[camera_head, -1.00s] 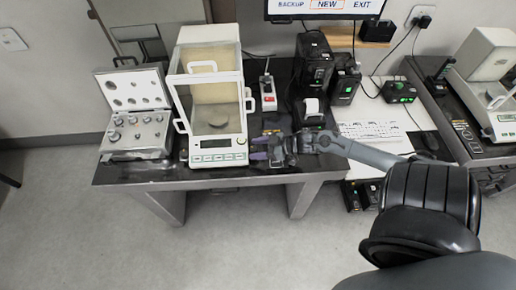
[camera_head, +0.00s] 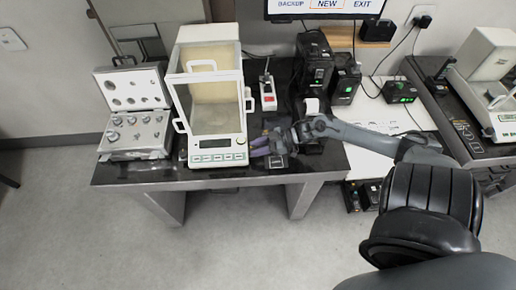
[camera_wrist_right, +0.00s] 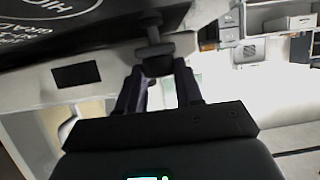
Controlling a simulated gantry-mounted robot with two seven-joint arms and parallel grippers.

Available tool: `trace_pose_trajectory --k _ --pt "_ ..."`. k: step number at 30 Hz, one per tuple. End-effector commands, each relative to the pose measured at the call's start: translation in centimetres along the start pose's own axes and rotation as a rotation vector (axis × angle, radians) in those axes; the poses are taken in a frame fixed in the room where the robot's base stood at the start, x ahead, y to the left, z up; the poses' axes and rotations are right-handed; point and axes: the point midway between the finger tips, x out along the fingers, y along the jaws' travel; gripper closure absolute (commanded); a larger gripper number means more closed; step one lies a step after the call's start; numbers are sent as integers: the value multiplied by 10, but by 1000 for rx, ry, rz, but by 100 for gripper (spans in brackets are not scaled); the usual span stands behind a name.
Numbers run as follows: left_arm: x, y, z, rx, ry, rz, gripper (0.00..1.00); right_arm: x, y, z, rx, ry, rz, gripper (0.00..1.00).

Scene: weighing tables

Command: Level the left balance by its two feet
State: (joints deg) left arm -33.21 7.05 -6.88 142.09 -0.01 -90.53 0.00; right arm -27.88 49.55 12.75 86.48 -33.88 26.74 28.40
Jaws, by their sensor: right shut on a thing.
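The left balance (camera_head: 232,140) is a white weighing instrument with a glass draft shield. It stands on the dark table, with its keypad facing front. My right gripper (camera_head: 258,147) reaches in from the right, beside the balance's front right corner. In the right wrist view, its two dark fingers (camera_wrist_right: 158,85) are shut on a dark round foot (camera_wrist_right: 157,62) under the balance's body. The other foot is not visible. I cannot read a level bubble in these views. My left gripper is not in view.
An open case of weights (camera_head: 135,133) stands left of the balance. A small white-and-red device (camera_head: 267,95) and black boxes (camera_head: 314,60) stand to the right. The dark table's front edge (camera_head: 220,180) is close below the balance. A second balance (camera_head: 490,75) stands far right.

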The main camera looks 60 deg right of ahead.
Motion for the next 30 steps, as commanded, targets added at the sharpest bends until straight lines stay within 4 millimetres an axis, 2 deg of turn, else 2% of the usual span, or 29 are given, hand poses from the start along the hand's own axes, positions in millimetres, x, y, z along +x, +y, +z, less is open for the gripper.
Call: trace_pose_trajectory --k 10,11,15,25,30 --pt "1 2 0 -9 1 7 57 -1 1 0 -8 1 -19 95" --pt "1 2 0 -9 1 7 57 -1 1 0 -8 1 -19 62" --pt "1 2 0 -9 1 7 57 -1 1 0 -8 1 -18 40" --pt "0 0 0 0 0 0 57 -2 1 0 -7 0 -18 39" --pt "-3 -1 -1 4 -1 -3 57 -16 1 0 -6 -2 -17 39"
